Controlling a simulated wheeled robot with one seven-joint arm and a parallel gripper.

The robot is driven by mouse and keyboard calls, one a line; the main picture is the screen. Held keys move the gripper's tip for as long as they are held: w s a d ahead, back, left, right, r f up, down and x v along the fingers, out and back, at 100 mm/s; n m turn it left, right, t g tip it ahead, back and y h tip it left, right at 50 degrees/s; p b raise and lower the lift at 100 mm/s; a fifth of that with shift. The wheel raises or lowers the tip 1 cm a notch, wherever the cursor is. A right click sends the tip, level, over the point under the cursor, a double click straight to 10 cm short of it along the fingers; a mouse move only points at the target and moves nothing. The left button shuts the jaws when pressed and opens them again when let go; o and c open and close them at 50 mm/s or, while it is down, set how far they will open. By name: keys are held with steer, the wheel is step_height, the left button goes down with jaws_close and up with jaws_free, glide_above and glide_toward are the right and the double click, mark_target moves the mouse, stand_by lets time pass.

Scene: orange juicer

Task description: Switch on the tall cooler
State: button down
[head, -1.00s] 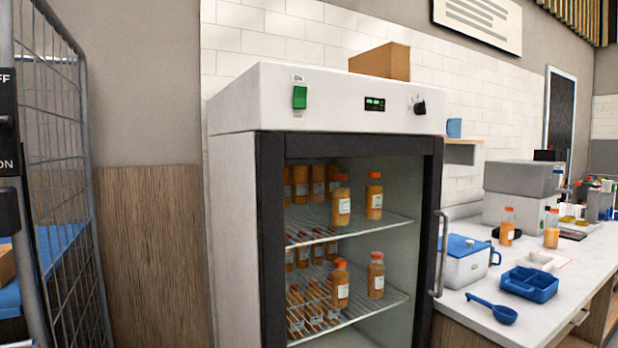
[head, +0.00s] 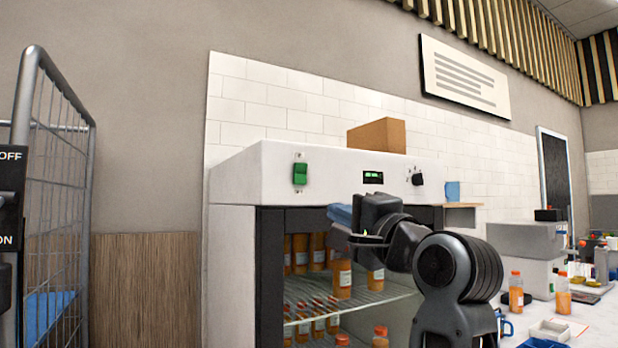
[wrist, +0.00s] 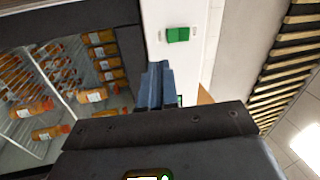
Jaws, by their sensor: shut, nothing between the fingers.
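The tall cooler (head: 232,180) is a white cabinet with a dark-framed glass door, bottles visible on its shelves. Its white top panel carries a green switch (head: 300,174) at the left, a small display (head: 373,177) with lit green characters, and a black knob (head: 417,179). My gripper (head: 340,214) has blue fingers, shut and empty, in front of the cooler just below the panel, right of and lower than the switch. In the wrist view, the blue fingers (wrist: 158,88) point toward the panel, apart from the green switch (wrist: 178,35).
A cardboard box (head: 377,135) sits on top of the cooler. A wire cage trolley (head: 60,150) stands at the left. A black ON/OFF panel (head: 10,200) shows at the left edge. The counter at the right holds juice bottles (head: 516,292) and a grey machine (head: 525,255).

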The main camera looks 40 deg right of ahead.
mark_target(302, 167)
steer(key=shift+m, duration=0.6)
steer(key=r, duration=0.3)
steer(key=s+r, duration=0.1)
steer(key=shift+d+r, duration=0.25)
steer(key=shift+d, duration=0.1)
steer(key=p+x, duration=0.3)
steer(key=x, duration=1.1)
steer(key=shift+r, duration=0.2)
steer(key=shift+w+r, duration=0.1)
steer(key=shift+r, duration=0.05)
steer(key=shift+p, duration=0.3)
